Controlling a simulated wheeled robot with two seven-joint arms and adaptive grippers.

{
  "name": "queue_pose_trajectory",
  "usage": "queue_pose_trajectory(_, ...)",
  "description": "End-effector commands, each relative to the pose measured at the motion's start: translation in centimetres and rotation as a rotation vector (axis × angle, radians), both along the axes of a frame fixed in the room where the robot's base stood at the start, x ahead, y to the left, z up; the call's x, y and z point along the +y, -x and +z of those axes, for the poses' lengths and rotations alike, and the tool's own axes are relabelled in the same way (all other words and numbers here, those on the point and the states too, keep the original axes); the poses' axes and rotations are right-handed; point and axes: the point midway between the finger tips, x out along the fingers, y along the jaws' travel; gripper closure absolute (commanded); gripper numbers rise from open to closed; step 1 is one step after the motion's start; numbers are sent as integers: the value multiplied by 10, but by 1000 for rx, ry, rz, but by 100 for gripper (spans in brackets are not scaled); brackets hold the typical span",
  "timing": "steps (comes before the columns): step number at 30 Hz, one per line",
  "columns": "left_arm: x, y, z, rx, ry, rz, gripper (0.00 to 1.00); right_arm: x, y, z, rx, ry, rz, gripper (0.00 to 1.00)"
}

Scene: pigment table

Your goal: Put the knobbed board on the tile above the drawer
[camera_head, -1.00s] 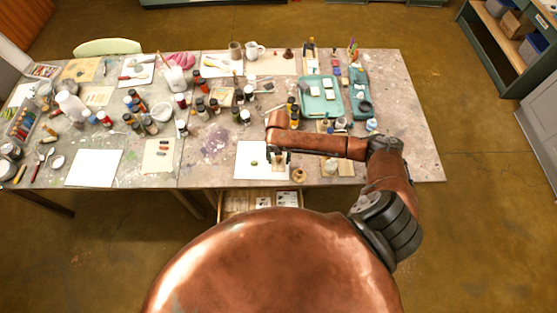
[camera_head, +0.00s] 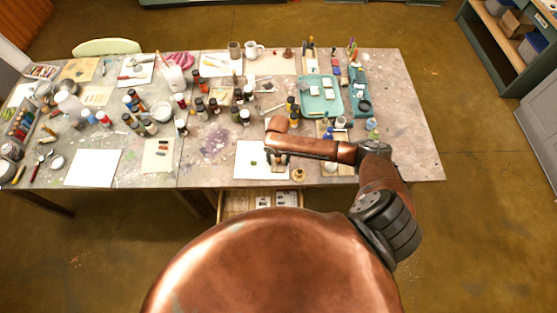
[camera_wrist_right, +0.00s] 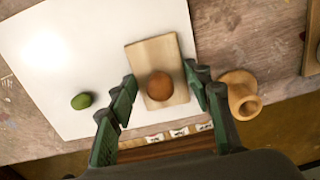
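The knobbed board (camera_wrist_right: 150,55) is a small pale wooden rectangle with a round brown knob (camera_wrist_right: 159,86). It shows over the right part of the white tile (camera_wrist_right: 85,35), slightly turned, near the tile's right edge. In the head view the tile (camera_head: 248,172) lies at the table's front, above the open drawer (camera_head: 233,203). My right gripper (camera_wrist_right: 160,82) points down over the board, its green fingers apart on either side of the knob with visible gaps. I cannot tell whether the board rests flat on the tile. My left gripper is out of view.
A small green object (camera_wrist_right: 82,100) lies on the tile, left of the board. A wooden knob-like piece (camera_wrist_right: 240,95) stands right of the tile. A teal tray (camera_head: 320,108) and several paint bottles stand farther back. The front right table area (camera_head: 405,165) is clear.

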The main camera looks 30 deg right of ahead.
Motion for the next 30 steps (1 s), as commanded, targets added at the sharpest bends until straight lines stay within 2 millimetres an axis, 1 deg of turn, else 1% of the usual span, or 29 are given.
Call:
queue_pose_trajectory(1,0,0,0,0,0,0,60,0,0,0,0,0,0,50)
queue_pose_trajectory(6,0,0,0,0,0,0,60,0,0,1,0,0,0,38)
queue_pose_trajectory(14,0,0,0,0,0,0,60,0,0,1,0,0,0,38)
queue_pose_trajectory(17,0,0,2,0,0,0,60,-1,-1,7,-1,1,-1,38)
queue_pose_trajectory(20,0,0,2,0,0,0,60,-1,-2,20,-4,0,0,38)
queue_pose_trajectory(30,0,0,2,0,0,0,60,-1,-1,90,-3,1,1,38)
